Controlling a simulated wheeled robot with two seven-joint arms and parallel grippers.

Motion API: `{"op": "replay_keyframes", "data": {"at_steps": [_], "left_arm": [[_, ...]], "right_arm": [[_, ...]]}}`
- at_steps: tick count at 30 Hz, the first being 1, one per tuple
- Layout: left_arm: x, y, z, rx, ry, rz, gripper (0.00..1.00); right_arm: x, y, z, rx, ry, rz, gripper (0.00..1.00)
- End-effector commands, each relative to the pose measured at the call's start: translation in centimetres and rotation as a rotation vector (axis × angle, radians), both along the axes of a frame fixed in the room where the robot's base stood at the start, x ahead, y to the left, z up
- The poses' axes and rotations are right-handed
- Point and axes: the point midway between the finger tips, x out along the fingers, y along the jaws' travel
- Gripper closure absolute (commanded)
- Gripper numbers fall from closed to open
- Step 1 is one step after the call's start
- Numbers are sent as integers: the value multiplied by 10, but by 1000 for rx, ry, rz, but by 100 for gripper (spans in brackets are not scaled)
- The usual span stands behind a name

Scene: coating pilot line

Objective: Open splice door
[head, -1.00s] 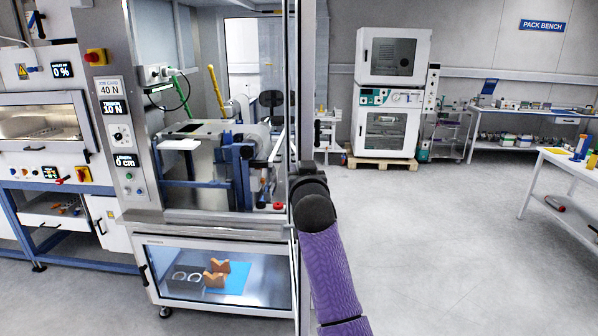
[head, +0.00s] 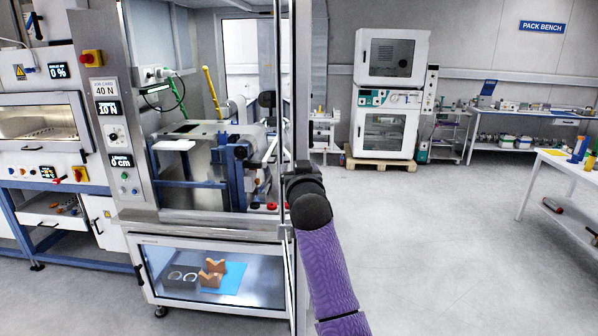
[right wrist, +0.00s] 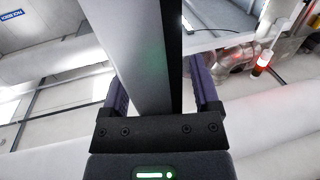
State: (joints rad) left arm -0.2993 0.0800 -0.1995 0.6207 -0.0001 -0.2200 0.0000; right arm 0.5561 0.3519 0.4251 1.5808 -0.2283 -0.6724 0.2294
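The splice door (head: 302,90) is a tall, metal-framed panel seen nearly edge-on in the head view. It stands out from the right side of the splice machine (head: 225,165), whose rollers and blue frame are exposed to the left of it. My right arm reaches up to the door's near edge in the head view; its fingertips are hidden there. In the right wrist view, my right gripper (right wrist: 160,92) has one finger on each side of a grey and black door bar (right wrist: 148,50), seemingly closed on it. My left gripper is out of view.
A control column (head: 112,120) with displays stands left of the machine opening. A glass-fronted cabinet (head: 212,240) is below. Open grey floor (head: 430,240) lies right of the door. A white table (head: 560,170) stands at the far right, ovens (head: 385,125) at the back.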

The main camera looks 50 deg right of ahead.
Motion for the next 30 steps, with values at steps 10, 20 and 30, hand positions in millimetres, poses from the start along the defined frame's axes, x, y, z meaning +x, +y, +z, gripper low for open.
{"op": "replay_keyframes", "data": {"at_steps": [10,20,30], "left_arm": [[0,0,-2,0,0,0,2],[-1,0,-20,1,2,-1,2],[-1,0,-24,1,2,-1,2]], "right_arm": [[-4,4,-2,1,1,1,21],[-53,44,-4,1,1,2,21],[-77,63,-1,0,2,0,21]]}}
